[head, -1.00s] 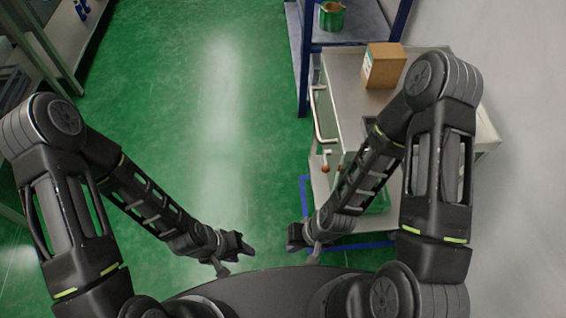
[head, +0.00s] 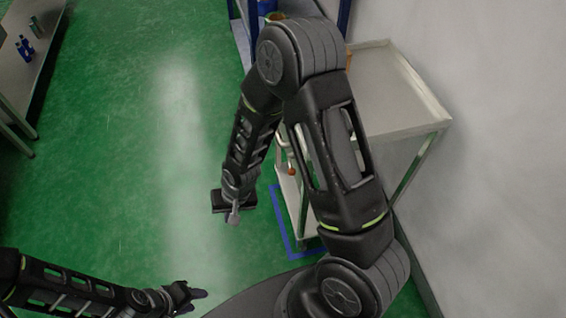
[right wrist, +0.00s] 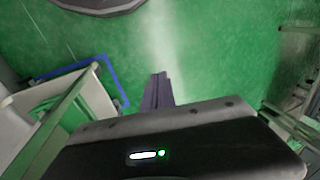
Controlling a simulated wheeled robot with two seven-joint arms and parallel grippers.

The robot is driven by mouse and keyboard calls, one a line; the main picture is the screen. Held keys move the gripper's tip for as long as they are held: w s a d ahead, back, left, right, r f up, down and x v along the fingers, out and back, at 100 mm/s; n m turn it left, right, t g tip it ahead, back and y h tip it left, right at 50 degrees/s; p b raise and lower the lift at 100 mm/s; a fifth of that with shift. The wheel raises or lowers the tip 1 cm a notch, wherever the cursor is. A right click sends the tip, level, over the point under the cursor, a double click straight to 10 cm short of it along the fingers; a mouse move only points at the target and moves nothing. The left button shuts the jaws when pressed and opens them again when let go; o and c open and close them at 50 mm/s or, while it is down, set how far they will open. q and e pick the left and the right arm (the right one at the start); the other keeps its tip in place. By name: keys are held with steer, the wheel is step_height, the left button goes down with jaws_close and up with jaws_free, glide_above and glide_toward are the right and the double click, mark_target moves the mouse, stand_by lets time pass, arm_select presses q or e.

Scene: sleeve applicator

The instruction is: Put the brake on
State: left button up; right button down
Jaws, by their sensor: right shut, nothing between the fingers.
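The trolley (head: 395,95) with a pale top stands at the right, against the wall. An orange-red knob (head: 291,171) shows at its left side, just right of my right forearm; I take it for the brake lever's knob. My right arm hides much of the trolley's near left side. My right gripper (right wrist: 160,90) is shut and empty, over bare floor left of the knob and apart from it.
A blue line (head: 283,225) on the green floor runs around the trolley's foot. A blue-framed rack (head: 240,40) stands behind the trolley, partly hidden by my arm. A bench (head: 35,60) with small bottles is at the far left. The floor between is clear.

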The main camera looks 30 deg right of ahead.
steer(key=w+d+r+m+h, duration=0.2)
steer(key=w+d+r+m, duration=0.2)
steer(key=w+d+r, duration=0.1)
steer(key=m+g+h, duration=0.3)
steer(key=m+h, duration=0.1)
steer(key=m, duration=0.9)
glide_toward(291, 169)
step_height(291, 169, up, 3)
steer(key=w+a, duration=0.1)
steer(key=a, duration=0.1)
steer(key=shift+d+m+g, duration=0.3)
steer(key=shift+d, duration=0.15)
steer(key=x, duration=1)
steer(key=shift+w, duration=0.1)
